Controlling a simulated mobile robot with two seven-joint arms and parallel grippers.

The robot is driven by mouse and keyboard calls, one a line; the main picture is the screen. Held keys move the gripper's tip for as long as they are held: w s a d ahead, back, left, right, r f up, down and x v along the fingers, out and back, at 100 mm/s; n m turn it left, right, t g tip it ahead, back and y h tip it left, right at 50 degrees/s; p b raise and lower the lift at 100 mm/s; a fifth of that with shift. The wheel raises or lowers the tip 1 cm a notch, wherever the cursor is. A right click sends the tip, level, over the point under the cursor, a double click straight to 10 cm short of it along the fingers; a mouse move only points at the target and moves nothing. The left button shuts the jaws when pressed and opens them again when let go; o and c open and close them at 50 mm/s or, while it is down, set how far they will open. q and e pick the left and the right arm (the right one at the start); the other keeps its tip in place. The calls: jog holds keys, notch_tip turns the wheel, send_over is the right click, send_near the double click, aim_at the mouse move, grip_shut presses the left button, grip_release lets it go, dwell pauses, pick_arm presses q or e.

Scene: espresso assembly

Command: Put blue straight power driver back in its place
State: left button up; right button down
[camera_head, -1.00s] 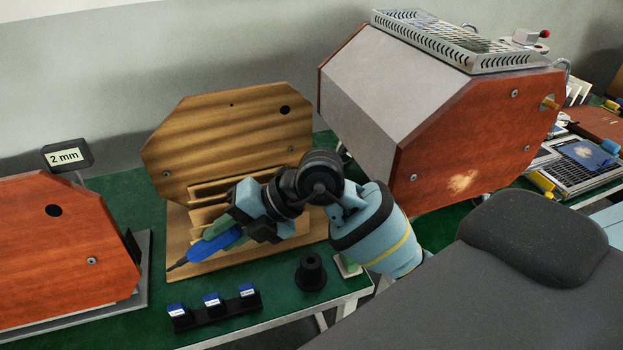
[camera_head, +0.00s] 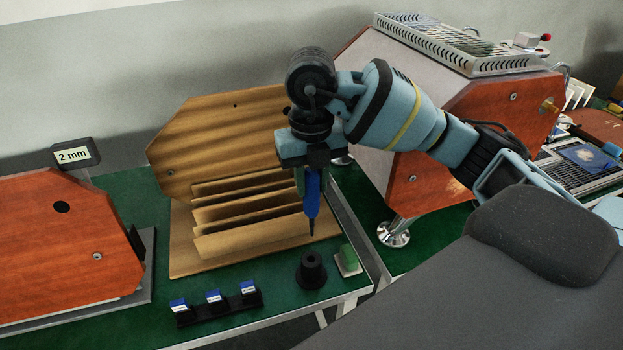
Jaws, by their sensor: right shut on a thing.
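My right gripper (camera_head: 306,178) is shut on the blue power driver (camera_head: 312,197). The driver hangs upright with its dark tip (camera_head: 312,227) pointing down. The tip appears above and slightly behind a black round holder (camera_head: 311,271) that stands on the green table; the two look apart. The top of the driver is hidden between the fingers. My left gripper is not in view.
A slotted wooden stand (camera_head: 240,215) is just left of the driver. A black rack with blue-labelled bits (camera_head: 217,308) and a green button (camera_head: 349,257) flank the holder. Red-sided machine housings stand at left (camera_head: 65,245) and right (camera_head: 430,180).

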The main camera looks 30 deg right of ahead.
aim_at(311, 209)
jog(key=shift+r, duration=0.15)
jog(key=shift+f+b, duration=0.35)
jog(key=shift+f, duration=2.95)
jog(key=shift+f+b, duration=0.2)
jog(key=shift+b, duration=0.1)
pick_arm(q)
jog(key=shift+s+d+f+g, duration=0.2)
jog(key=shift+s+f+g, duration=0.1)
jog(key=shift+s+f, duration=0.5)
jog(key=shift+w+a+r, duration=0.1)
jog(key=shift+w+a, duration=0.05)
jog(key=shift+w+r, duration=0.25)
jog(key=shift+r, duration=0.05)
pick_arm(e)
jog(key=shift+f, duration=0.15)
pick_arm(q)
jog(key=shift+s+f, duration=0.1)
pick_arm(e)
jog(key=shift+f, duration=0.2)
